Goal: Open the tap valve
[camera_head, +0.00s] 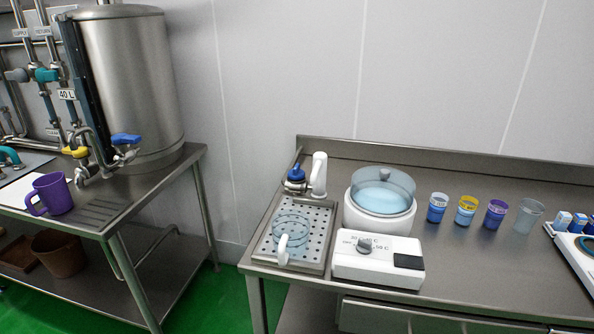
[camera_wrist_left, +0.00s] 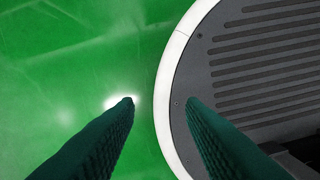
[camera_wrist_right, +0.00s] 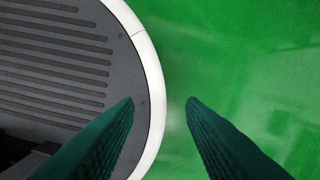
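On the right counter, a blue-topped tap valve (camera_head: 295,176) stands beside a white curved spout (camera_head: 319,174) at the back of a perforated drain tray (camera_head: 318,262). A clear jug (camera_head: 291,226) with a white handle stands on the tray. On the left table, a steel tank (camera_head: 128,85) has a tap with a blue lever (camera_head: 126,140) low on its front. Which valve is meant I cannot tell. My left gripper (camera_wrist_left: 160,102) and my right gripper (camera_wrist_right: 160,102) are open and empty over the green floor and my round base. Neither shows in the head view.
A purple mug (camera_head: 53,193) stands on the left table. Pipes with a yellow valve handle (camera_head: 75,152) are near the tank. A white bath with a clear lid (camera_head: 383,191), a white dial box (camera_head: 377,261) and several cups stand on the right counter. Floor shows between the tables.

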